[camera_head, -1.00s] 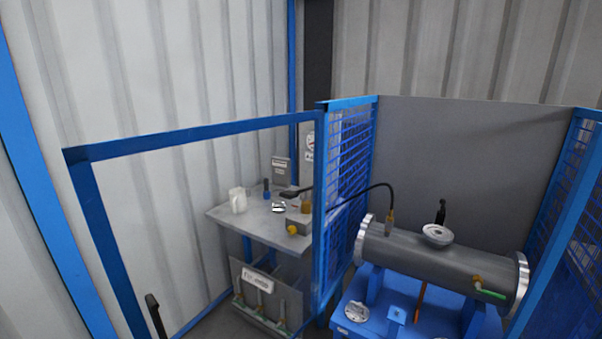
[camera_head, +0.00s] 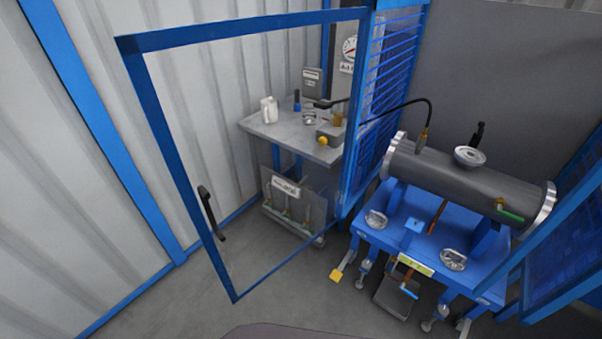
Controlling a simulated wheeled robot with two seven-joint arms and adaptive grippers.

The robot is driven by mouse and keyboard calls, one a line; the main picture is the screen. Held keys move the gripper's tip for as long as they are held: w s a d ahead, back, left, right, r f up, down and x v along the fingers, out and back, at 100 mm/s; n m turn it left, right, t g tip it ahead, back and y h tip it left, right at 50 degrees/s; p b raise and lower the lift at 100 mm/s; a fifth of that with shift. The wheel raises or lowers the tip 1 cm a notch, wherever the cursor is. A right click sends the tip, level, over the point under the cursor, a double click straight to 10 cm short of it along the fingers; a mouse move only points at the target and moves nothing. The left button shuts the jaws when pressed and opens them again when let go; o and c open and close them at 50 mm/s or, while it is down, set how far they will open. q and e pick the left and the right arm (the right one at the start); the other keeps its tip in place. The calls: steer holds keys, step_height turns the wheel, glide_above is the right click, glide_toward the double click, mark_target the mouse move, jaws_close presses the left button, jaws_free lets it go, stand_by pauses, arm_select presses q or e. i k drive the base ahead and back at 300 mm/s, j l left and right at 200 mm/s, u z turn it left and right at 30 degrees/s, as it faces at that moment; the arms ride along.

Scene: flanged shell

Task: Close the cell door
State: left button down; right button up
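The cell door (camera_head: 154,107) is a blue frame with a clear panel, seen at the left and centre of the head view. It stands open, swung out to the left from the blue mesh cell wall. Its black handle (camera_head: 211,212) is on the left upright of the door frame. The cell opening to the right of the door shows the grey flanged shell (camera_head: 460,177) on a blue stand (camera_head: 400,240). Neither of my grippers shows in the view.
Behind the door is a grey bench (camera_head: 290,138) with a white jug (camera_head: 269,110) and small items. Blue mesh panels (camera_head: 388,85) flank the cell. A yellow pedal (camera_head: 337,275) juts out low by the stand. Grey floor (camera_head: 290,290) in front is clear.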

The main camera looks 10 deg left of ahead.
mark_target(130, 47)
steer(key=k+j+z, duration=0.2)
steer(key=j, duration=0.2)
steer(key=j+z, duration=0.15)
steer(key=j, duration=0.25)
steer(key=k+j+z, duration=0.2)
steer(key=j, duration=0.15)
steer(key=j+z, duration=0.25)
steer(key=j, duration=0.3)
steer(key=k+j+z, duration=0.1)
steer(key=j+z, duration=0.15)
steer(key=j, duration=0.3)
steer(key=i+j+z, duration=0.25)
steer(key=j, duration=0.35)
steer(key=j+z, duration=0.25)
steer(key=j, duration=0.3)
steer(key=i+j+z, duration=0.2)
steer(key=j, duration=0.25)
steer(key=j+z, duration=0.2)
steer(key=j, duration=0.2)
